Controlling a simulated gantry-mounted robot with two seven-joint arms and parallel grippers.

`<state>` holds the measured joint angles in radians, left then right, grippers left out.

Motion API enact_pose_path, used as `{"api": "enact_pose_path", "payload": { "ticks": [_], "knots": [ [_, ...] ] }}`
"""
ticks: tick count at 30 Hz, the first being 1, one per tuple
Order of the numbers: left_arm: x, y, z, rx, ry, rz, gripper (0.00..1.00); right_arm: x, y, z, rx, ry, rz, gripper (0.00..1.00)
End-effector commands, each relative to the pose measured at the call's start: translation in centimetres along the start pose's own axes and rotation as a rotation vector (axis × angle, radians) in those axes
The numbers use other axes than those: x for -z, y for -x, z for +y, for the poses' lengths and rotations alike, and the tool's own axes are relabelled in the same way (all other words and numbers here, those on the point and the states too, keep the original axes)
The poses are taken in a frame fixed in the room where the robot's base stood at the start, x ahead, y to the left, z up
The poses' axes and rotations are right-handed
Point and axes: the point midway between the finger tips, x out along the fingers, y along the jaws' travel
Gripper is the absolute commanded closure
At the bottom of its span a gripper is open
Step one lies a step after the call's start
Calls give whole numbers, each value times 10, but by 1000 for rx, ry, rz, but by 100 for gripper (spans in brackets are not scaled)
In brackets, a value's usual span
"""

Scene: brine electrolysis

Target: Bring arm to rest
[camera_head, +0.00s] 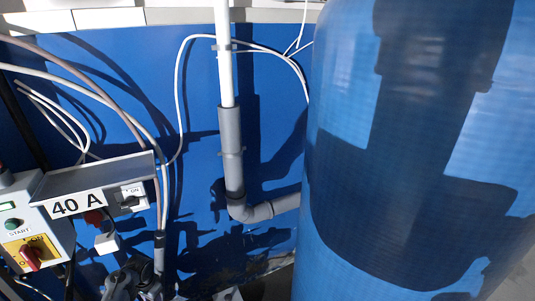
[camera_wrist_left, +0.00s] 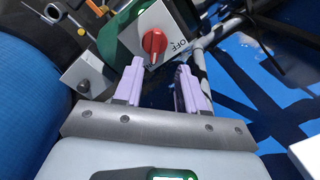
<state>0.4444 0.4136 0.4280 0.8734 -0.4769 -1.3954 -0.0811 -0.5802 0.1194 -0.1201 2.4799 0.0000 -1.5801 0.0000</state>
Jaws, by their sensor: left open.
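My left gripper (camera_wrist_left: 160,88) shows in the left wrist view with its two pale purple fingers apart and nothing between them. A red rotary knob (camera_wrist_left: 154,43) on a white plate marked OFF lies just beyond the fingertips. In the picture there is a gap between the fingers and the knob; the exact depth is hard to tell. In the head view I cannot clearly make out the left gripper; dark parts at the bottom left are hard to identify. My right gripper is in neither view.
In the head view a control box (camera_head: 18,226) with a red-and-yellow switch (camera_head: 32,254) and a "40 A" sign (camera_head: 77,206) stand at the left. A grey pipe (camera_head: 231,150) runs down the blue wall (camera_head: 275,110). A large blue tank (camera_head: 400,190) fills the right. Cables hang at the left.

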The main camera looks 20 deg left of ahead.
Motion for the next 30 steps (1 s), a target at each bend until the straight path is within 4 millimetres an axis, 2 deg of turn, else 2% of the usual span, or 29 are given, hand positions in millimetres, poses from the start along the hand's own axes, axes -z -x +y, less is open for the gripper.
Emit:
{"api": "enact_pose_path", "payload": {
  "ticks": [5,8,13,18,21,24,30],
  "knots": [
    [-22,-2,33,124,-62,10,60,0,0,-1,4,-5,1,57],
    [-38,2,70,176,-104,36,60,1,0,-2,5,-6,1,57],
    [-76,22,151,196,-172,109,60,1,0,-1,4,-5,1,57],
    [-125,58,235,139,-207,194,60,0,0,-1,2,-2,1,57],
    [-152,82,271,90,-209,233,60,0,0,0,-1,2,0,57],
    [-175,106,299,40,-203,265,60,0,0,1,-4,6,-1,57],
    [-216,155,339,-64,-174,316,60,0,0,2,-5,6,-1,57]
  ]
}}
